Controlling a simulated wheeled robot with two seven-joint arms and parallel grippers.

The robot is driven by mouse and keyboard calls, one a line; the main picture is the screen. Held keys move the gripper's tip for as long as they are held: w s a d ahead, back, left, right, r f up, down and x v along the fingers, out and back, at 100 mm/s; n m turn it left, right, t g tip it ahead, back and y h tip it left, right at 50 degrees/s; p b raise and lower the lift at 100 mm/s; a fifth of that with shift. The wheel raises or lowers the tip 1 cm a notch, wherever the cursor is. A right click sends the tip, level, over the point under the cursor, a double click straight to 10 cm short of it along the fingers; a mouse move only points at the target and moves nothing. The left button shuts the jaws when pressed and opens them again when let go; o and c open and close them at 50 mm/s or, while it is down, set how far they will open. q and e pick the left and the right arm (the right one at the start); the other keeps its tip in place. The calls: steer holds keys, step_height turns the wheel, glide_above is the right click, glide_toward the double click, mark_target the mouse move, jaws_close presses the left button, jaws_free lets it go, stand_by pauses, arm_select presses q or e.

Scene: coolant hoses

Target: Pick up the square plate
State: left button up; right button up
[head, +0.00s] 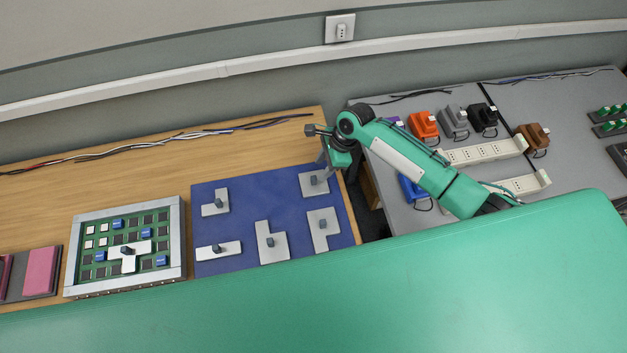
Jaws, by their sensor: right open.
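The square plate (308,189) is a light grey metal piece with a dark knob on top. It lies flat at the far right corner of the blue mat (250,200) in the head view. My right gripper (327,160) is open and points down just above and behind the plate's far right side. It appears apart from the knob, but the exact gap is hard to tell. My left gripper is not in view.
A framed board (177,215) stands to the left. Cables (150,142) run along the wall. Power strips (485,153) and plugs occupy the grey table.

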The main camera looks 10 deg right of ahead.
mark_target(314, 177)
steer(key=shift+s+a+f+p, duration=0.15)
steer(key=shift+a+f+p, duration=0.25)
steer(key=shift+f+p, duration=0.1)
steer(key=p+x, duration=0.1)
steer(key=x, duration=0.2)
steer(key=shift+a+f, duration=0.2)
steer(key=shift+f, duration=0.2)
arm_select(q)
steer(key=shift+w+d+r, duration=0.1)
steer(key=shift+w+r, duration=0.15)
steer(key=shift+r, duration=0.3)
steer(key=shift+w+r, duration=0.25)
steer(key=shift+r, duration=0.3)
arm_select(e)
jaws_close()
